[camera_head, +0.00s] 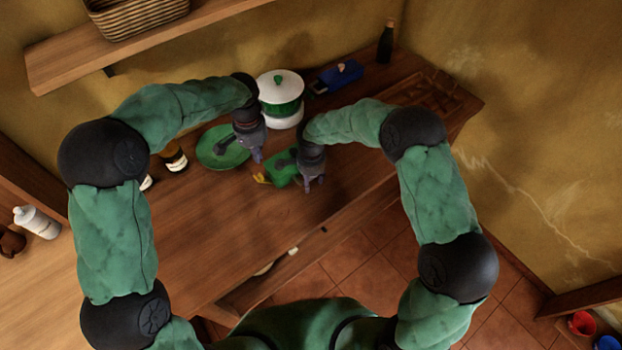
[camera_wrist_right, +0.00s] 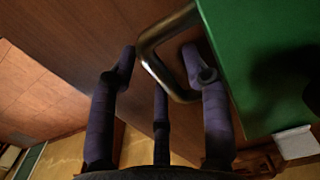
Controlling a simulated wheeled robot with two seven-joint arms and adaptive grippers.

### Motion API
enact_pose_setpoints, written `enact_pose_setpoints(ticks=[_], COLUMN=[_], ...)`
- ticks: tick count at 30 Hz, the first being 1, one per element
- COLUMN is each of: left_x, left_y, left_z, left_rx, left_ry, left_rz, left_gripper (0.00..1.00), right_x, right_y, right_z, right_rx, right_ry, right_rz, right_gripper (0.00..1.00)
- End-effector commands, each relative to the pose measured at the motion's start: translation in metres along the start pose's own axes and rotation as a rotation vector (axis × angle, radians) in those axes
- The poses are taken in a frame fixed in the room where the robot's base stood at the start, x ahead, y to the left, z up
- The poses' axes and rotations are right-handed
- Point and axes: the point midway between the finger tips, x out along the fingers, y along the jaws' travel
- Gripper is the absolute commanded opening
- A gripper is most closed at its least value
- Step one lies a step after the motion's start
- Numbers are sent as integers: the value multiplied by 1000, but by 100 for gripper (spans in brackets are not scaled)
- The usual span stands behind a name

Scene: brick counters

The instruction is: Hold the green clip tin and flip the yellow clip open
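The green clip tin (camera_head: 283,172) lies on the wooden counter between my two grippers. A small yellow clip (camera_head: 263,179) shows at its left end. In the right wrist view, the tin's green side (camera_wrist_right: 270,35) fills the upper right, with a brownish metal loop (camera_wrist_right: 150,45) standing out from it. My right gripper (camera_head: 314,184) is at the tin's right end; its fingers (camera_wrist_right: 160,70) are spread around the loop, and I cannot tell whether they touch it. My left gripper (camera_head: 257,156) hangs above the tin's left side, fingers pointing down; its finger gap is too small to judge.
A green plate (camera_head: 208,155) lies left of the tin. A white and green lidded pot (camera_head: 281,98) stands behind. A blue box (camera_head: 340,75), a dark bottle (camera_head: 386,42) and a wooden rack (camera_head: 425,95) are further back. Bare counter (camera_head: 225,220) lies in front left.

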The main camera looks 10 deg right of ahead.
Motion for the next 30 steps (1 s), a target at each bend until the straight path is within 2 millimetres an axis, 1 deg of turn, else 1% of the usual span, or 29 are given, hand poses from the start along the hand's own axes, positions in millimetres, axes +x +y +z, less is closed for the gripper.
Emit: enact_pose_setpoints(ticks=[5, 8, 11, 18, 21, 25, 30], left_x=[0, 0, 0, 0, 0, 0, 0], left_y=[0, 0, 0, 0, 0, 0, 0], left_z=[0, 0, 0, 0, 0, 0, 0], left_rx=[0, 0, 0, 0, 0, 0, 0], left_ry=[0, 0, 0, 0, 0, 0, 0], left_rz=[0, 0, 0, 0, 0, 0, 0], left_gripper=[0, 0, 0, 0, 0, 0, 0], right_x=[-2, -9, -23, -71, -88, -106, -118], right_y=[0, -1, -1, -1, -1, -1, 0], right_z=[0, 0, -1, 0, 0, 0, 0], right_rx=[0, 0, 0, 1, -1, 0, 0], right_ry=[0, 1, 1, 1, 1, 0, 0], right_rz=[0, -2, -4, -5, -3, -2, 0], right_gripper=[48, 48, 48, 48, 48, 48, 48])
